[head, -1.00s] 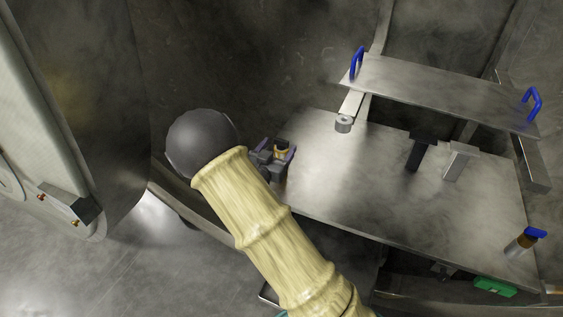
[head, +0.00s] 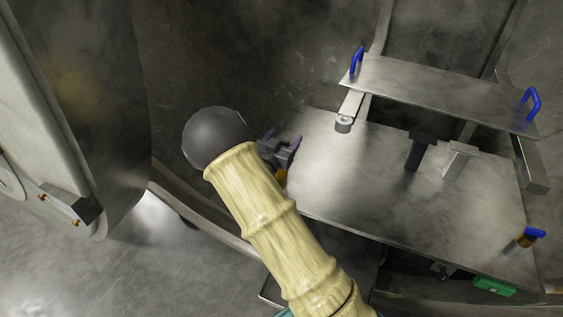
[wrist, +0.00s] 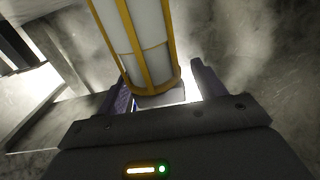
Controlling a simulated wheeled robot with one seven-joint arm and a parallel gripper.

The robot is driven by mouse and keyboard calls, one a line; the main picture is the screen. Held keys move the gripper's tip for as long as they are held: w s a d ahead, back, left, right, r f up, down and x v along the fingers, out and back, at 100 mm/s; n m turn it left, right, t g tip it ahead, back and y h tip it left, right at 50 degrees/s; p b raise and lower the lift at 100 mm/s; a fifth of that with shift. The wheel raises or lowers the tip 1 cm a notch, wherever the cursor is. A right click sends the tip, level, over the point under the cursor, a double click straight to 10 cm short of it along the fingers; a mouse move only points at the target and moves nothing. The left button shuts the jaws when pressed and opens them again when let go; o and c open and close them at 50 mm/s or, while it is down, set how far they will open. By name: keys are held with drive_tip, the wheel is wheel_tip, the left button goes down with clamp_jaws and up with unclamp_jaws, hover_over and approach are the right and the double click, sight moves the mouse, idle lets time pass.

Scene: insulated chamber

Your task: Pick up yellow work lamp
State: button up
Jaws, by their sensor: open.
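The yellow work lamp (wrist: 150,45) is a white tube in a yellow cage. In the wrist view it stands large at the upper middle, its lower end between the two fingers of my gripper (wrist: 162,90). The fingers are apart, with a bright gap on the right between lamp and finger; I cannot tell whether the left finger touches it. In the head view my gripper (head: 282,140) is at the left edge of the metal table, and only a small yellow-orange part of the lamp (head: 281,175) shows below it. My arm hides the rest.
The metal table (head: 340,195) is mostly bare. A raised shelf with blue handles (head: 440,92) stands behind it. A black block (head: 416,152) and a grey block (head: 459,160) stand on the table.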

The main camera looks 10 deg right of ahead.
drive_tip(key=c, duration=1.4)
wheel_tip(320, 180, up, 10)
drive_tip(key=shift+p, duration=0.4)
